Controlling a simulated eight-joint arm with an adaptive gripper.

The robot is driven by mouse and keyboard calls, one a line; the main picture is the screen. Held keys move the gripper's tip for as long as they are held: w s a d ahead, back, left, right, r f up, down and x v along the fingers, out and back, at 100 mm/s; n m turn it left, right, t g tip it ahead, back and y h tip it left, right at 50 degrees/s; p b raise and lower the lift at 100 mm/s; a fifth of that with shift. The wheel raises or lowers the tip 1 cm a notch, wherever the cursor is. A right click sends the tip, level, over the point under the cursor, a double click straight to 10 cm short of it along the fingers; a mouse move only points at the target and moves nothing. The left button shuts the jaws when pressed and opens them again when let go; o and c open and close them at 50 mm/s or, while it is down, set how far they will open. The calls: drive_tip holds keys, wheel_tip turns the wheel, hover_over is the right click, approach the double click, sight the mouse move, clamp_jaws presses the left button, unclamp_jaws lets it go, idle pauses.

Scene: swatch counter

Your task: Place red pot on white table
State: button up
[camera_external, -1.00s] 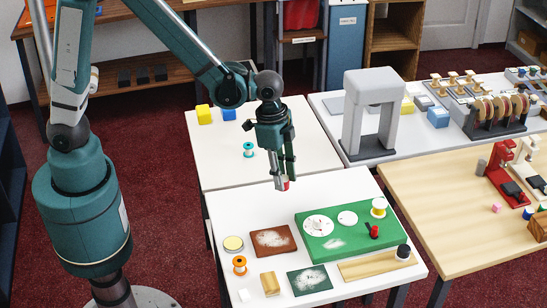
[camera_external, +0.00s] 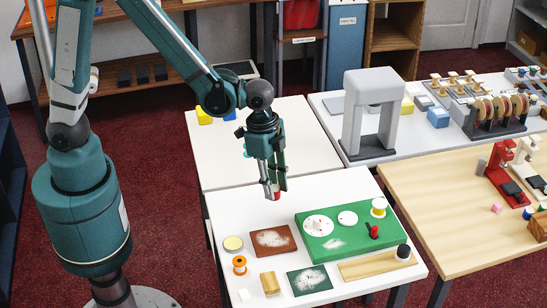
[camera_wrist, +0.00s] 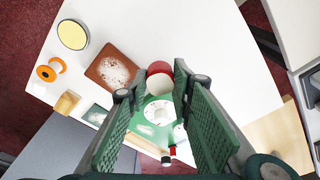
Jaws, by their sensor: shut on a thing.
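My gripper (camera_external: 274,190) points down over the back part of the near white table (camera_external: 230,212). It is shut on a small red pot (camera_external: 277,197), which is mostly hidden behind the fingers in the external view. In the wrist view the red pot (camera_wrist: 158,84) shows a pale round face and a red side between the fingertips of my gripper (camera_wrist: 156,92). The pot is close to the tabletop, but I cannot tell whether it touches it.
A green board (camera_external: 340,238) with white discs and a yellow-white spool lies right of my gripper. A brown plate (camera_external: 272,240), an orange spool (camera_external: 239,265) and a round tin (camera_external: 233,243) lie nearer the front left. The tabletop left of my gripper is clear.

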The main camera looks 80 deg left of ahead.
sight(275, 217)
drive_tip(key=shift+f, duration=1.9)
drive_tip(key=shift+f, duration=0.1)
drive_tip(key=shift+f+b, duration=0.35)
drive_tip(key=shift+f, duration=1.65)
drive_tip(key=shift+f, duration=0.1)
drive_tip(key=o, duration=0.5)
drive_tip(key=shift+f, duration=0.1)
drive_tip(key=o, duration=0.4)
drive_tip(key=shift+o, duration=0.2)
drive_tip(key=shift+r, duration=0.3)
wheel_tip(275, 217, up, 12)
drive_tip(key=s+a+p, duration=0.1)
drive_tip(key=shift+a+f, duration=0.15)
